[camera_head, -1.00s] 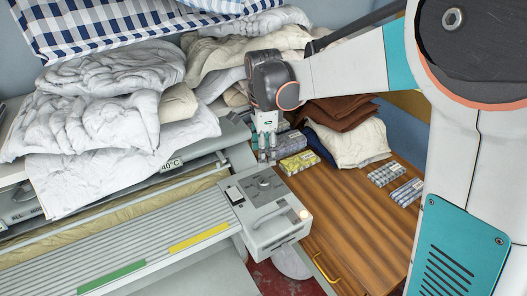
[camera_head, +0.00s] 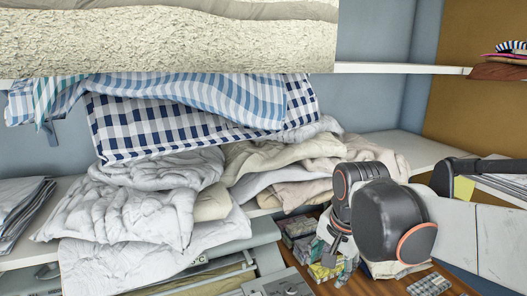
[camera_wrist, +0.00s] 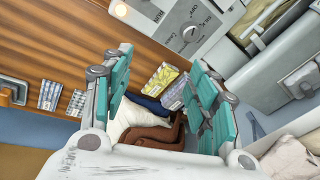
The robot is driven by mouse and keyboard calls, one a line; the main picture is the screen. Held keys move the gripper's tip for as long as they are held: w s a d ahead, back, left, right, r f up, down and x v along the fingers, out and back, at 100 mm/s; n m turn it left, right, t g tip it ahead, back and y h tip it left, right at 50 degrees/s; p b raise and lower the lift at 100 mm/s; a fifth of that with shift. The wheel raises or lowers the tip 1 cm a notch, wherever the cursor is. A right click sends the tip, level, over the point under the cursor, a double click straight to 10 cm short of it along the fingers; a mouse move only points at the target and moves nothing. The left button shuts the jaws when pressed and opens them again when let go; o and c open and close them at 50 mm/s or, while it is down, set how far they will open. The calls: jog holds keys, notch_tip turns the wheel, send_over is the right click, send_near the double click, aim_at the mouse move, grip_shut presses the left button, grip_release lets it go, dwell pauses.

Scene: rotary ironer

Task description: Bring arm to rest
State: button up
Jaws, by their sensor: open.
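My gripper (camera_wrist: 163,72) is open in the wrist view, its teal-padded fingers well apart with nothing between them touching the pads. In the head view my gripper (camera_head: 333,252) shows only in part below the dark wrist joint, over the wooden cabinet top. Beyond the fingers, in the wrist view, lie a brown folded cloth (camera_wrist: 154,136), a white cloth (camera_wrist: 135,117) and small yellow packs (camera_wrist: 161,80). No contact with them is visible.
The rotary ironer (camera_head: 205,272) and its control box (camera_wrist: 190,30) stand beside the cabinet. White folded bedding (camera_head: 130,205) and beige cloths (camera_head: 275,160) fill the shelf behind. An upper shelf edge (camera_head: 400,70) crosses above. Small packs (camera_head: 428,285) lie on the wooden top.

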jog(key=s+d+f+n+t, duration=0.1)
jog(key=s+d+n+t, duration=0.3)
jog(key=s+n, duration=0.5)
jog(key=s+d, duration=0.1)
jog(key=s, duration=0.2)
jog(key=shift+s+d, duration=0.15)
